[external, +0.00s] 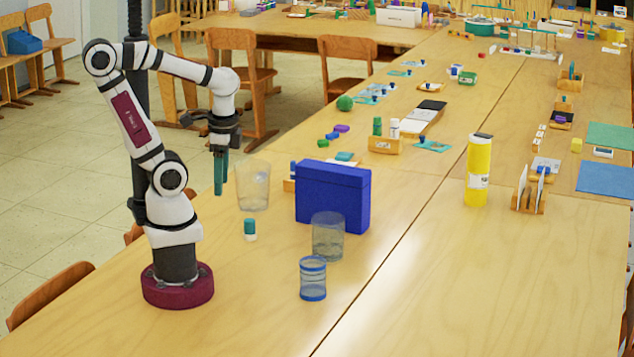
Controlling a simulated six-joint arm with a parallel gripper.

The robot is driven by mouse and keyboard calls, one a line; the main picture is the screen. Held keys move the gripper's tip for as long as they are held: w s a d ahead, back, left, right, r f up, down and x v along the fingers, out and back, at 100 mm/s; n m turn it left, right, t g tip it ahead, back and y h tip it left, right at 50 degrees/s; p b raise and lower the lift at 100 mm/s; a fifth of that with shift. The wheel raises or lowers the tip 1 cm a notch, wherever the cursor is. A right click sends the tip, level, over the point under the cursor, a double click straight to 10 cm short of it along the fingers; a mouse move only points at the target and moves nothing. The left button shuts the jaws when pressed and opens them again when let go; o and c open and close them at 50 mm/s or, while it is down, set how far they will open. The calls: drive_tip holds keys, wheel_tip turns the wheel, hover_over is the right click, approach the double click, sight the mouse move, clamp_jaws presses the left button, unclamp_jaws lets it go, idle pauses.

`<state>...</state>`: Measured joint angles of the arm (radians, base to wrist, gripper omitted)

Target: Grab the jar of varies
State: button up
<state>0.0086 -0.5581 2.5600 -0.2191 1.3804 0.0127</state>
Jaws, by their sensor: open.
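My gripper (221,188) hangs above the table's left side with its teal fingers pointing down; it is open and appears empty. No label tells me which container is the jar of varies. A small jar with a teal lid (250,229) stands below and right of my gripper. A clear glass with a blue rim and base (313,278) stands nearest the camera. A plain clear glass (327,236) stands behind it. A wider clear container (252,187) stands just right of my fingers.
A blue box (333,195) stands behind the plain glass. A yellow cylinder with a dark top (478,170) stands further right. Wooden holders and small craft items fill the far table. The wooden table (450,280) is bare at the front right.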

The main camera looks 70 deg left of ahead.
drive_tip(key=d+f+n+g+h, duration=0.2)
drive_tip(key=d+f+n+h, duration=0.1)
drive_tip(key=n+h, duration=0.3)
drive_tip(key=n+t+h, duration=0.3)
drive_tip(key=n+t, duration=1.1)
drive_tip(key=n, duration=1.5)
approach(339, 218)
drive_tip(key=x, duration=0.7)
drive_tip(key=shift+w+d+f, duration=0.1)
drive_tip(key=shift+w+f, duration=0.05)
drive_tip(key=shift+w, duration=0.2)
clamp_jaws()
